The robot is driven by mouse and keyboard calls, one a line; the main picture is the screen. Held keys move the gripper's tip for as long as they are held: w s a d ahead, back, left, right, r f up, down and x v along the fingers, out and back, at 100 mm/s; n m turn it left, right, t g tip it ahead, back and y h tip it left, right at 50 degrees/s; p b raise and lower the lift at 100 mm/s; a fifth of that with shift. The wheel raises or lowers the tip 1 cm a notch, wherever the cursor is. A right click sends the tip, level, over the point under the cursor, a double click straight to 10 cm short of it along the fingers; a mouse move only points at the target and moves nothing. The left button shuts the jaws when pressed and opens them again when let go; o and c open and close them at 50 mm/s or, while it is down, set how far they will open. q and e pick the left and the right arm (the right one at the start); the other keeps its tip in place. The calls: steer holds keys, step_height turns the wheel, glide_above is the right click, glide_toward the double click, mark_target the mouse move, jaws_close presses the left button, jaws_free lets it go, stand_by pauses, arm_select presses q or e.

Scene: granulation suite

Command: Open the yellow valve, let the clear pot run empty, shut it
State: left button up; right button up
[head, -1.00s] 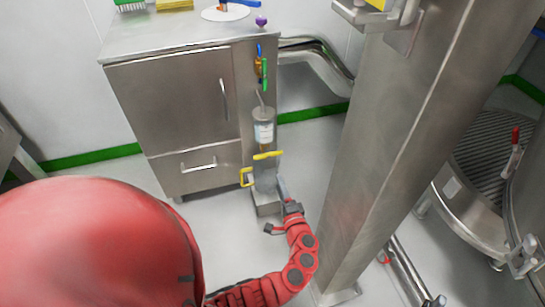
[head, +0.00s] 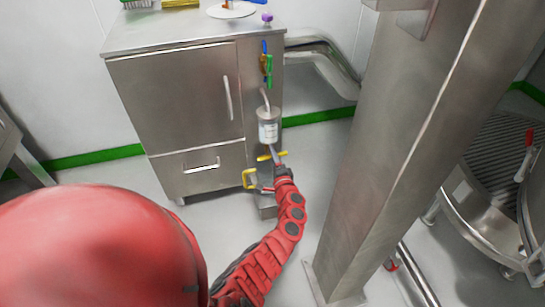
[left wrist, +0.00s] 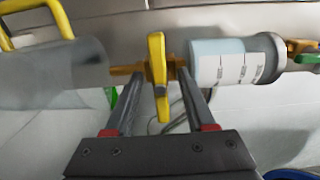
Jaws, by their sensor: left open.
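The clear pot (head: 268,130) hangs upright on the cabinet's right side. In the left wrist view the pot (left wrist: 208,62) has a white label and pale blue contents. Below it, the yellow valve (head: 266,157) has its handle crosswise to the brass pipe; the valve (left wrist: 157,62) also shows up close in the wrist view. My left gripper (head: 277,158) is at the valve. In the wrist view the gripper (left wrist: 160,88) is open, one finger on each side of the yellow handle, with gaps to it. Contact is not visible. My right gripper is not in view.
A translucent vessel (left wrist: 50,78) with a yellow handle (head: 249,179) sits below the valve. Green-handled fittings (head: 268,70) are above the pot. A steel cabinet (head: 175,95) stands behind, and a thick steel column (head: 400,150) rises right of my arm.

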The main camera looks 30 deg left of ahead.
arm_select(q)
jaws_close()
steer(key=shift+f, duration=0.1)
